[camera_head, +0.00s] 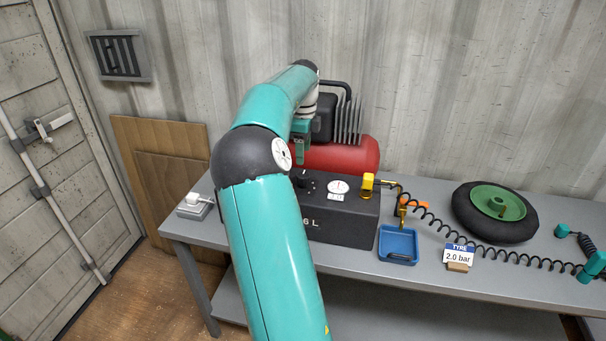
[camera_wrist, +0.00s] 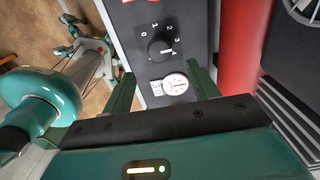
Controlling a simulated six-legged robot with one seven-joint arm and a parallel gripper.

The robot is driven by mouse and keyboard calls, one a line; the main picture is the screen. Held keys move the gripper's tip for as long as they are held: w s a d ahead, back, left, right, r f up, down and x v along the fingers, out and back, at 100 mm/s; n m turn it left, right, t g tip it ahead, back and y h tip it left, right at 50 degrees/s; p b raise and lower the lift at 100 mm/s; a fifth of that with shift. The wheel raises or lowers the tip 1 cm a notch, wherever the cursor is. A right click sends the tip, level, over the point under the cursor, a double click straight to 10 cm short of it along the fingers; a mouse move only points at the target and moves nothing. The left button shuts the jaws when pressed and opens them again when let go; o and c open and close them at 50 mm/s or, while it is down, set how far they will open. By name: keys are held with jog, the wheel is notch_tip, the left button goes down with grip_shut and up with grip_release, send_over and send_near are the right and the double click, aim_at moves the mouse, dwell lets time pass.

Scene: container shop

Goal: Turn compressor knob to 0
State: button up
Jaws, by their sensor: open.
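The black compressor knob (camera_wrist: 160,47) is on a dark panel in the wrist view, with marks 0, 1, 2 and 3 around its far side. A white mark on it seems to point right, on the side of the 3. In the head view the knob (camera_head: 303,179) shows small on top of the dark box, beside my arm. My gripper (camera_wrist: 164,85) is open and empty, its two green fingers wide apart. The knob appears beyond the fingertips, with no visible contact. In the head view my gripper (camera_head: 301,150) is above the box, partly hidden.
A white gauge (camera_wrist: 175,84) appears between my fingers. The red tank (camera_head: 358,154) lies behind the dark box (camera_head: 340,216); a yellow fitting (camera_head: 367,186) stands at its right. The bench (camera_head: 500,272) also bears a blue tray (camera_head: 398,244), coiled hose and wheel (camera_head: 495,211).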

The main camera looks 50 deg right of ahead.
notch_tip(320, 180, down, 9)
jog(key=shift+r, duration=0.1)
dwell(0.3)
jog(key=c, duration=1)
